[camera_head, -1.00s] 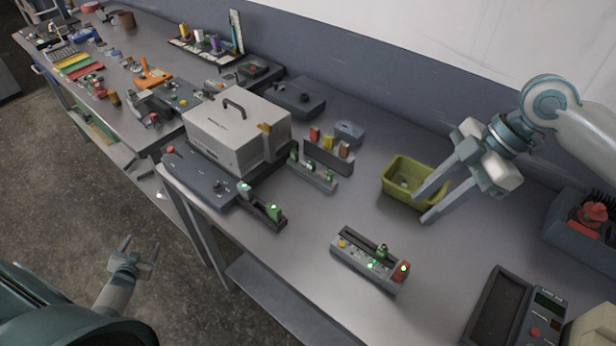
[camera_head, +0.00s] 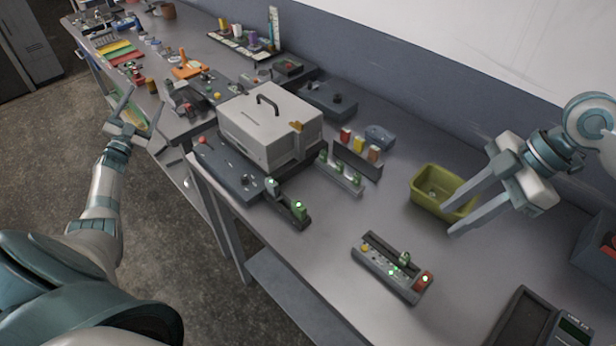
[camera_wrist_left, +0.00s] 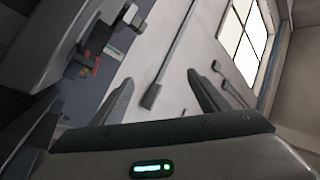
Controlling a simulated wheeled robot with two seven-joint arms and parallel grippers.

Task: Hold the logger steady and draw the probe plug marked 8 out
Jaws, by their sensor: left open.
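A grey device with plugs, which looks like the logger (camera_head: 378,262), lies near the front edge of the bench. A dark green plug (camera_head: 404,259), a red block (camera_head: 424,280) and lit green lamps show on it. No marking 8 can be read, so I cannot tell which plug carries it. My left gripper (camera_head: 146,98) is open and empty, out over the floor left of the bench; its spread fingers also show in the left wrist view (camera_wrist_left: 165,95). My right gripper (camera_head: 446,222) has its fingers apart and empty, beside the olive bin, behind and right of the device.
The olive bin (camera_head: 425,203) stands at the middle right. A light grey box with a handle (camera_head: 270,130) and a strip with green plugs (camera_head: 290,207) stand left. A row of green pieces (camera_head: 340,176) is behind. Bare bench lies between these and the device.

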